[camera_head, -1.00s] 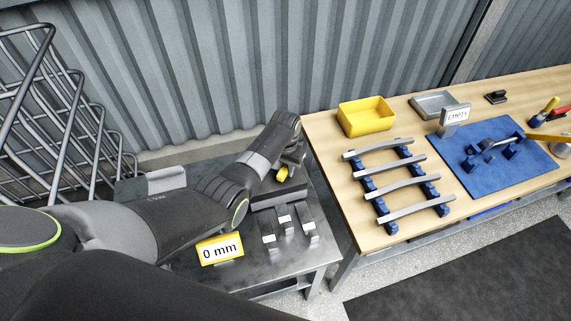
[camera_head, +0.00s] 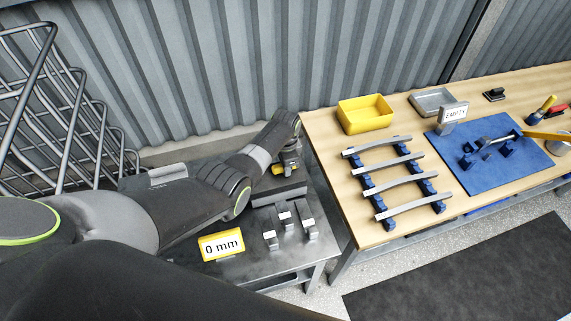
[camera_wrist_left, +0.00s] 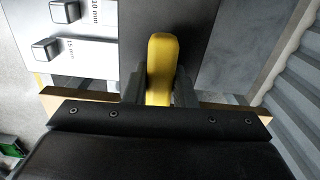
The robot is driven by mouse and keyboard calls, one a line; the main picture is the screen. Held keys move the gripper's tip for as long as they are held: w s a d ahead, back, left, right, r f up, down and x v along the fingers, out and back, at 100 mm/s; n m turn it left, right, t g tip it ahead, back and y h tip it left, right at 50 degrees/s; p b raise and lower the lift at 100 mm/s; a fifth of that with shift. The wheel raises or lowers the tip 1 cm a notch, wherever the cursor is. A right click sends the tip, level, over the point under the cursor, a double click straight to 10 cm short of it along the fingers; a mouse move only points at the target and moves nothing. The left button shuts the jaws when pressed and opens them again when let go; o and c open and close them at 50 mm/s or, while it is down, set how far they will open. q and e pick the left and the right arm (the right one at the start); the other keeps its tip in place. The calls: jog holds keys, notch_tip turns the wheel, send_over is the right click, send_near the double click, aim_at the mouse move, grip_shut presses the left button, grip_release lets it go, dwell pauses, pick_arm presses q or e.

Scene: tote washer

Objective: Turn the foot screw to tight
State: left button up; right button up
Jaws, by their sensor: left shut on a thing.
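A yellow handle (camera_wrist_left: 160,68), which I take to be the foot screw's, sits between the fingers of my left gripper (camera_wrist_left: 159,88) in the left wrist view. The gripper is shut on it. In the head view the left gripper (camera_head: 287,168) is at the back of the dark metal bench, and the yellow handle (camera_head: 279,169) shows just beside it. The screw's shaft and foot are hidden. My right gripper is not in view.
On the metal bench (camera_head: 290,262) stand a yellow "0 mm" sign (camera_head: 222,245) and several small metal blocks (camera_head: 286,220). A wooden table to the right holds a yellow bin (camera_head: 365,114), metal bars on blue supports (camera_head: 384,174) and a blue mat (camera_head: 525,170). A wire rack (camera_head: 60,110) stands left.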

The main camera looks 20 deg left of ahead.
pick_arm(q)
jog(key=shift+w+r+m, duration=0.1)
jog(key=shift+m, duration=0.3)
jog(key=o, duration=1)
jog(key=shift+r, duration=0.55)
notch_tip(320, 180, up, 16)
jog(key=shift+r+b, duration=0.1)
jog(key=shift+b, duration=0.35)
